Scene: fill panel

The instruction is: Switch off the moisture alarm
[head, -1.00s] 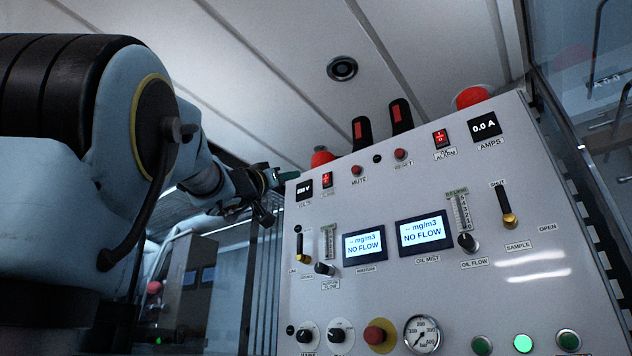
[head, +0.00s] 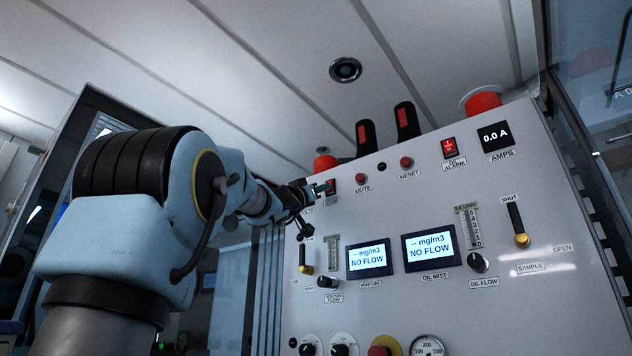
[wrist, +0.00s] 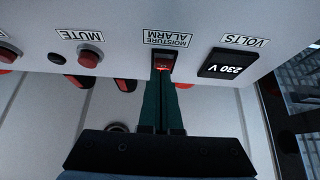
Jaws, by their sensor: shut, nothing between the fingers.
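The moisture alarm switch (wrist: 163,62) is a red rocker in a black frame in the wrist view, under a label reading MOISTURE ALARM (wrist: 168,38) that appears upside down. It glows red where it shows. My gripper (wrist: 161,74) is shut and empty, with its dark green fingertips right at the switch and covering part of it. I cannot tell whether they touch it. In the head view my gripper (head: 326,188) reaches the panel's upper left, by the same red switch (head: 331,183).
Beside the switch are the VOLTS display (wrist: 226,64) reading 230 V and the red MUTE button (wrist: 90,55). The oil alarm switch (head: 449,148) is lit red farther right. Red beacons (head: 325,163) and black red-marked handles (head: 366,137) stand along the top edge.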

